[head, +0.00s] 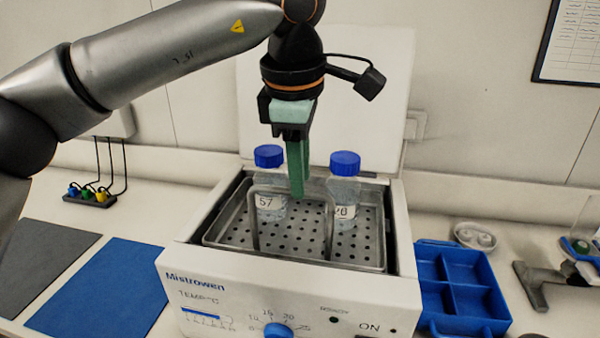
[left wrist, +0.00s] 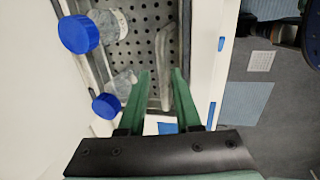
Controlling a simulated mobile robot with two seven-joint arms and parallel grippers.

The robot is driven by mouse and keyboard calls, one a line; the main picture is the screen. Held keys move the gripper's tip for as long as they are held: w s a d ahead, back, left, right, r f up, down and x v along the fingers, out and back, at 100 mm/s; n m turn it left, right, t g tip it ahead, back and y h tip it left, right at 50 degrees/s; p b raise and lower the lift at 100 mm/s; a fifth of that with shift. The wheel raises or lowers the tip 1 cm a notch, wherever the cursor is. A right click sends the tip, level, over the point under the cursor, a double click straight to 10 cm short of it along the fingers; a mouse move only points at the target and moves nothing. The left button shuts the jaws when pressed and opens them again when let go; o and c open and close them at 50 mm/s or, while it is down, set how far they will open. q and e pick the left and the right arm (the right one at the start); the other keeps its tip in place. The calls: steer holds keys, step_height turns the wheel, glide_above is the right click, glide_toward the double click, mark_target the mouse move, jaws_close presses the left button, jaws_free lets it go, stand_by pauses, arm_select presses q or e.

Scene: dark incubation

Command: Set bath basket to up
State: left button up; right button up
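The perforated metal bath basket (head: 300,240) sits low inside the white Mistrowen bath (head: 285,290), whose lid (head: 390,90) stands open behind. The basket's upright wire handle (head: 252,222) shows at its front; in the left wrist view the handle (left wrist: 167,60) lies between and beyond the fingertips. My left gripper (head: 297,192) points down over the handle's top bar. Its green fingers (left wrist: 161,73) are apart, with a clear gap; contact with the handle cannot be told. Two blue-capped bottles, one marked 57 (head: 270,205) and another (head: 343,190), stand in the basket. My right gripper is not seen.
A blue compartment tray (head: 460,285) stands right of the bath, with a small dish (head: 474,236) behind it. A blue mat (head: 100,290) and a grey mat (head: 45,260) lie to the left. A dark rack (head: 90,197) with coloured plugs stands behind them.

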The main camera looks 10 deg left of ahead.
arm_select(q)
steer(key=shift+o, duration=0.7)
steer(key=shift+f, duration=0.2)
steer(key=p+v, duration=0.1)
steer(key=v, duration=1.1)
steer(key=shift+r, duration=0.35)
